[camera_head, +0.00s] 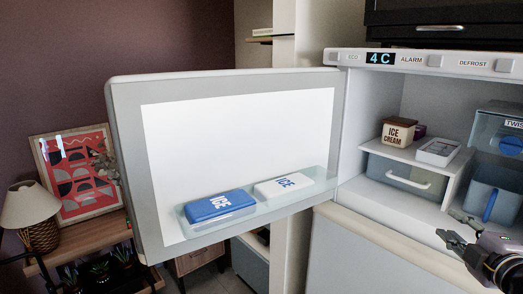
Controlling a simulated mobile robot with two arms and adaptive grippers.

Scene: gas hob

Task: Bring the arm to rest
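My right gripper (446,224) is at the lower right, in front of the open freezer compartment's bottom edge. Its two dark fingers point left and stand apart with nothing between them. My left gripper is not in view. The freezer door (125,130) is swung wide open to the left. Its clear door shelf (240,222) holds a blue ice box (219,205) and a white ice box (283,186). The gripper is well apart from the door.
Inside the freezer, an ice cream tub (398,132) and a white tray (438,151) sit on a shelf above a drawer (400,176). Clear blue bins (493,200) stand at right. A lamp (30,206) and a picture (80,172) stand at left, on a wooden sideboard (90,236).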

